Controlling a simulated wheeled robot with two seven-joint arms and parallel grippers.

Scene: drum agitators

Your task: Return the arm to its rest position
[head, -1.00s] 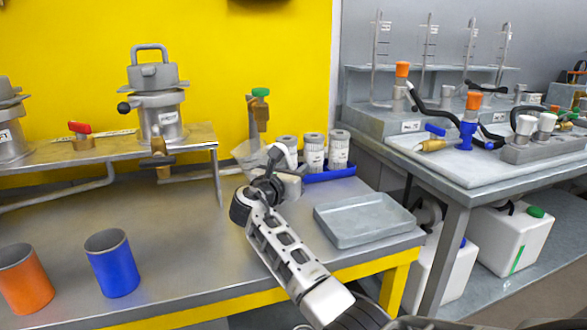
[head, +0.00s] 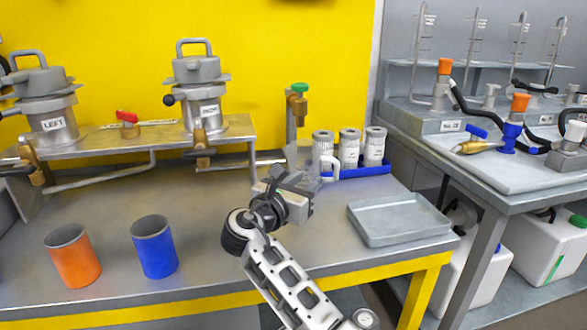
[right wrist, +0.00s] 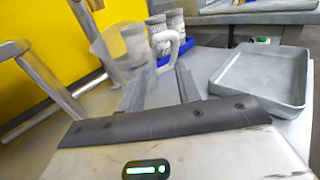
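A clear jug (head: 306,160) with a white handle stands upright on the bench, just beyond my right gripper (head: 290,180). In the right wrist view the jug (right wrist: 122,48) and its handle show past my right gripper (right wrist: 161,76). Its two fingers are apart and hold nothing. The handle lies beyond the gap between them and looks clear of the fingers. My right arm reaches in from the bottom of the head view, over the front of the bench. My left arm and gripper are not in view.
A grey tray (head: 398,220) lies right of the gripper. Several white canisters stand in a blue bin (head: 370,169) behind it. An orange cup (head: 74,262) and a blue cup (head: 156,252) stand at left. A raised shelf (head: 110,140) carries metal vessels. The bench front between is clear.

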